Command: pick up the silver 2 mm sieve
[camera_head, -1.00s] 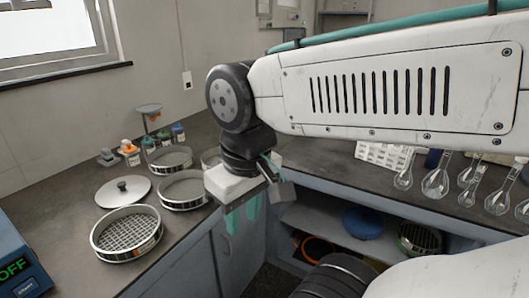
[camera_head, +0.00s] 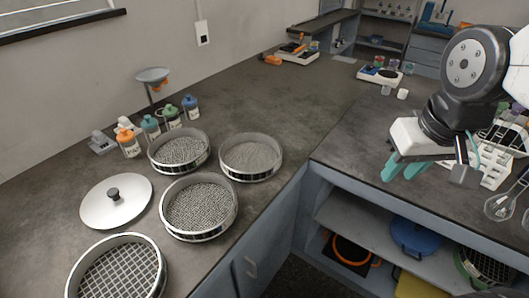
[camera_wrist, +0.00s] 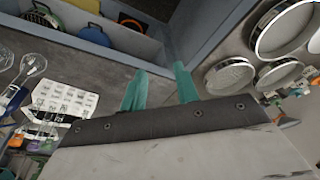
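Several round silver sieves sit on the dark counter at left in the head view. The coarsest mesh is in the sieve (camera_head: 119,272) at the front left. A medium-mesh sieve (camera_head: 198,207) is in the middle. Finer-looking ones are the sieve (camera_head: 179,150) behind it and the sieve (camera_head: 251,157) at right. I cannot read any size label, so I cannot tell which is 2 mm. My gripper (camera_head: 403,171) is open and empty, its teal fingers pointing down, well to the right of the sieves. In the wrist view the fingers (camera_wrist: 160,88) stand apart, with sieves (camera_wrist: 284,27) at upper right.
A silver lid (camera_head: 116,202) with a black knob lies left of the sieves. Small bottles (camera_head: 151,127) stand behind them. A white rack (camera_head: 490,172) and glassware (camera_head: 499,207) are at right. Open shelves (camera_head: 352,221) lie below the counter. The back counter has free room.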

